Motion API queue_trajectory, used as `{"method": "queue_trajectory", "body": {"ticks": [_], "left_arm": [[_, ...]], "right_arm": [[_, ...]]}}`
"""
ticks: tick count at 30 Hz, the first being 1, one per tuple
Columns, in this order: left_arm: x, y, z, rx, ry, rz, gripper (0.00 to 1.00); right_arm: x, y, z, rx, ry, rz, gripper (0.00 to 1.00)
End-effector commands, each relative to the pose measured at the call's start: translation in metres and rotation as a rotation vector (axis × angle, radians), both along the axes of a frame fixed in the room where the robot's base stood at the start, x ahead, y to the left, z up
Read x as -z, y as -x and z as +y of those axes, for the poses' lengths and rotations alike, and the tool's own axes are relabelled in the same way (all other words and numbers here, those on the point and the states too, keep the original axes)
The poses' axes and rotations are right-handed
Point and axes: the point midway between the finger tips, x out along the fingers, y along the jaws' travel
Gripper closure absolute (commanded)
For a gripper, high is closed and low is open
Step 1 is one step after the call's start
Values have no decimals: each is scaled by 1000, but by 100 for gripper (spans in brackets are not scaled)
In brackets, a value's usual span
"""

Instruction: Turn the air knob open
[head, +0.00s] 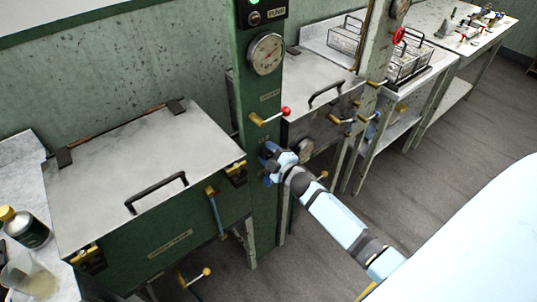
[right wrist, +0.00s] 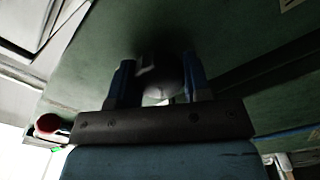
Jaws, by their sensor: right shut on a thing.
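The air knob (right wrist: 160,82) is a dark rounded knob on the face of the green post (head: 262,215). In the right wrist view it sits between the two blue fingers of my right gripper (right wrist: 160,84), which is shut on it. In the head view my right gripper (head: 269,158) reaches the post just below a small label and hides the knob. I cannot tell how far the knob is turned. My left gripper is not in view.
A lever with a red ball (head: 285,111) sticks out of the post just above my gripper, with a round gauge (head: 267,54) higher up. A lidded green basin (head: 150,160) stands left, another metal-lidded basin (head: 318,98) right. A bottle (head: 27,230) and beaker (head: 33,283) stand at the lower left.

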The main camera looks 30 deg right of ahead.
Motion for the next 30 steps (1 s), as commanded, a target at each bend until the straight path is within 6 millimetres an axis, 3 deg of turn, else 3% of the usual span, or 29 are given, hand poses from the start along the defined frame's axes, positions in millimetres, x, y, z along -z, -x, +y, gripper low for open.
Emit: {"method": "queue_trajectory", "body": {"ticks": [15, 30], "left_arm": [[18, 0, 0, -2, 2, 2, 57], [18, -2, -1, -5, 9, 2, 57]], "right_arm": [[3, 0, 1, -1, 420, -33, 79], [3, 0, 1, -1, 558, -43, 79]]}}
